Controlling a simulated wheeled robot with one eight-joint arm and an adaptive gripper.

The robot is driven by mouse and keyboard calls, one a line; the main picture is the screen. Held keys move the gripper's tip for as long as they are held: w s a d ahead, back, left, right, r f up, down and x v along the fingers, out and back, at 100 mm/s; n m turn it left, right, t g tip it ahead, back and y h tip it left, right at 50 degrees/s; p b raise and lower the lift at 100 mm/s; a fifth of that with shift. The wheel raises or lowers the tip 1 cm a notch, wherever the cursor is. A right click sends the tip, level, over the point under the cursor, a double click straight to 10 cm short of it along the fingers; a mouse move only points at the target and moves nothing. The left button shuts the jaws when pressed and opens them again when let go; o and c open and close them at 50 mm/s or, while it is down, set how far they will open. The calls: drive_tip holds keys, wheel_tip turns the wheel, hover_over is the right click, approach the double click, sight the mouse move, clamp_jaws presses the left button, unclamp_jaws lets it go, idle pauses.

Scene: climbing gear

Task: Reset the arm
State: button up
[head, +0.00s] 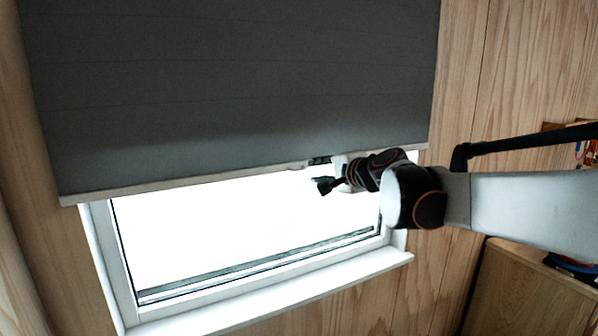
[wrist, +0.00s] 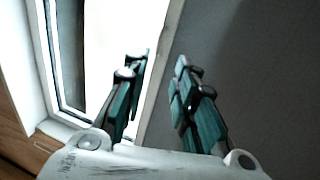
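My gripper (head: 322,174) is at the lower edge of a dark grey roller blind (head: 240,80), toward its right part in the head view. In the wrist view my gripper (wrist: 160,80) shows two teal-padded fingers spread apart. Nothing is held between them. The blind's pale bottom bar (wrist: 160,75) passes behind the gap between the fingers, and I cannot tell whether a finger touches it. My arm reaches in from the right side of the head view.
Below the blind is a bright window (head: 240,235) with a white frame and a white sill (head: 280,293). Wood-panelled walls (head: 460,90) surround it. A wooden cabinet (head: 525,290) stands at the lower right, below my arm, with a dark item (head: 572,264) on top.

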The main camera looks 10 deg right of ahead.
drive_tip(key=s+a+f+n+g+b, duration=0.2)
drive_tip(key=s+f+n+b, duration=0.25)
drive_tip(key=s+f, duration=0.45)
drive_tip(key=s+a+f+n+g+b, duration=0.1)
drive_tip(key=s+f+n+g+b, duration=0.15)
drive_tip(key=s+f+b, duration=0.55)
drive_tip(key=s+d+f+n+g+h+b, duration=0.1)
drive_tip(key=s+d+f+n+h+b, duration=0.1)
drive_tip(key=s+f, duration=0.7)
drive_tip(key=s+d+f+n+g+h+b, duration=0.1)
drive_tip(key=s+f+n+b, duration=0.4)
drive_tip(key=s+f, duration=0.5)
wheel_tip(320, 180, down, 6)
drive_tip(key=shift+s+d+r+g+h+b, duration=0.25)
drive_tip(key=shift+d+g+h+b, duration=0.15)
drive_tip(key=shift+d+h, duration=0.5)
drive_tip(key=shift+d, duration=0.1)
